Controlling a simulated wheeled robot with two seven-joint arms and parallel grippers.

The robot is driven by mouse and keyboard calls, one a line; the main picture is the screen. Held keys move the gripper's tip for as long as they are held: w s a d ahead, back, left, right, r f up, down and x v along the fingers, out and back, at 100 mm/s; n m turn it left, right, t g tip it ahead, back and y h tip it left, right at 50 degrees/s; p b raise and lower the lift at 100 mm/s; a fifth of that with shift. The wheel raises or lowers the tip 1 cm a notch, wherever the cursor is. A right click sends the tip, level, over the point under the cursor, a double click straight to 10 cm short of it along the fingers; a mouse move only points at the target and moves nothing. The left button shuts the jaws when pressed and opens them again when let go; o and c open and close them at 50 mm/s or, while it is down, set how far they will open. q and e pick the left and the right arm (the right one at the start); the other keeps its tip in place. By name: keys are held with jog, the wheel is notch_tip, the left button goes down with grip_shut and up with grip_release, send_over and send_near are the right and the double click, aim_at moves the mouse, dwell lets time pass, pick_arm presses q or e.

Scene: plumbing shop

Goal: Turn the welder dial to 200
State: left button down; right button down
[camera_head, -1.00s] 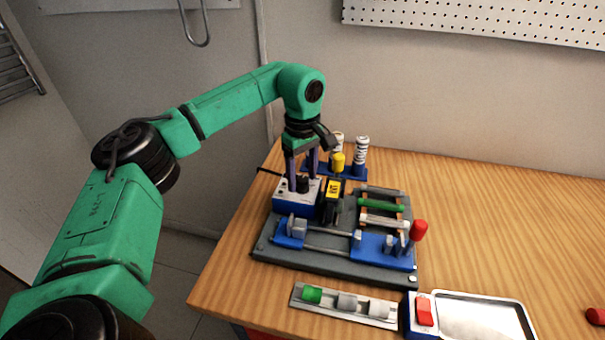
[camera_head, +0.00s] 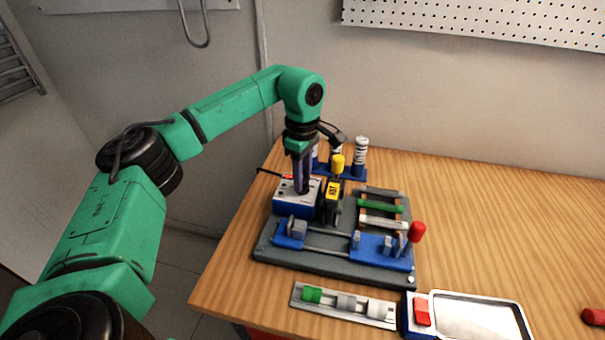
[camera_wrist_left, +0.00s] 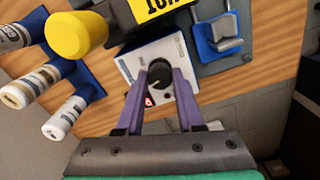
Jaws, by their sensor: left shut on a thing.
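The welder is a small blue box (camera_head: 292,208) with a white top panel at the left of the bench. Its black dial (camera_wrist_left: 159,74) shows in the left wrist view with a pale pointer line. My left gripper (camera_head: 303,188) points down from above and is shut on the dial. In the left wrist view its two purple fingers (camera_wrist_left: 160,82) stand on both sides of the dial. A small red lit display (camera_wrist_left: 149,101) is partly covered by a finger; I cannot read its number. My right gripper is out of view.
A black tool with a yellow label (camera_head: 332,196) and a yellow top stands right of the welder. Behind it are white labelled bottles (camera_head: 361,152) in a blue rack. A grey fixture base (camera_head: 340,263) lies in front. The table's right part is mostly clear.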

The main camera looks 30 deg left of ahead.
pick_arm(q)
jog(key=n+p, duration=0.1)
jog(key=n, duration=0.5)
jog(key=shift+r, duration=0.2)
jog(key=n+p, duration=0.1)
jog(key=n, duration=0.5)
jog(key=shift+w, duration=0.1)
jog(key=shift+n, duration=0.3)
jog(key=c, duration=0.8)
grip_release()
jog(key=shift+c, duration=0.2)
jog(key=o, duration=0.3)
jog(key=shift+f, duration=0.1)
notch_tip(320, 180, up, 8)
jog(key=shift+f+b, duration=0.25)
jog(key=shift+b, duration=0.35)
notch_tip(320, 180, up, 7)
jog(key=p, duration=0.1)
